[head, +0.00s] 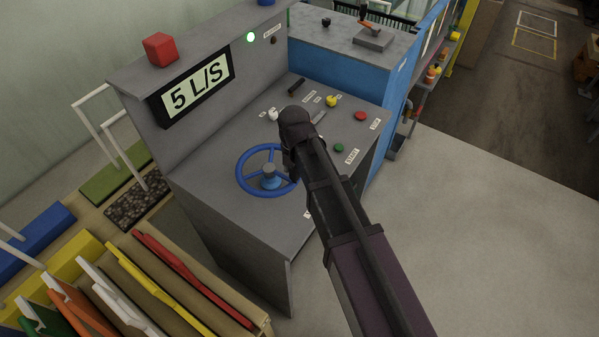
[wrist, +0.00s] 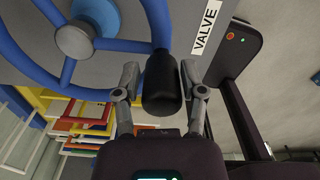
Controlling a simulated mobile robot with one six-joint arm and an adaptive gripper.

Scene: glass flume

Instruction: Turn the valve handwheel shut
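The valve handwheel is a blue ring with spokes and a hub (head: 268,177) on the grey sloped console. In the wrist view its blue rim (wrist: 157,22) and hub (wrist: 75,40) fill the upper left. A black upright grip (wrist: 161,85) stands by the rim. My gripper (wrist: 160,78) has one finger on each side of this grip, with thin gaps showing, so it looks open around it and not clamped. In the head view my arm covers the wheel's right edge, and the fingers and grip are hidden. A white label (wrist: 206,28) reads VALVE.
The console display (head: 193,89) reads 5 L/S. Close by are a green button (head: 339,148), a red button (head: 361,116) and a yellow knob (head: 331,101). Coloured boards (head: 170,262) stand in a rack at lower left. The floor (head: 480,220) at right is clear.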

